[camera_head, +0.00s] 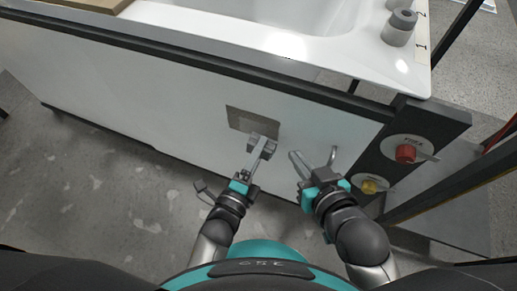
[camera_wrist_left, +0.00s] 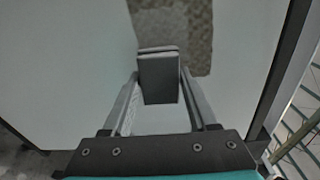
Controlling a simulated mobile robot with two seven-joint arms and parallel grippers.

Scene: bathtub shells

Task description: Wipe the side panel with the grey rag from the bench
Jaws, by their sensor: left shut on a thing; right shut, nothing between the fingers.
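The side panel (camera_head: 160,105) is the large pale upright face below the tub rim. A brownish-grey speckled patch (camera_head: 240,118) is on it, and also shows at the top of the left wrist view (camera_wrist_left: 190,30). My left gripper (camera_head: 262,146) is in front of the patch's lower edge, its fingers shut on the grey rag (camera_wrist_left: 158,82), which looks like a small folded pad. The rag overlaps part of the patch; I cannot tell whether it touches the panel. My right gripper (camera_head: 296,160) is shut and empty, to the right of the left one, before the panel.
The white tub shell (camera_head: 230,40) rests above the panel behind a dark rail (camera_head: 200,68). A dark post with a red knob (camera_head: 405,153) and a yellow knob (camera_head: 369,186) stands at right. Grey cylinders (camera_head: 398,30) sit on the tub's rim. The floor at left is clear.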

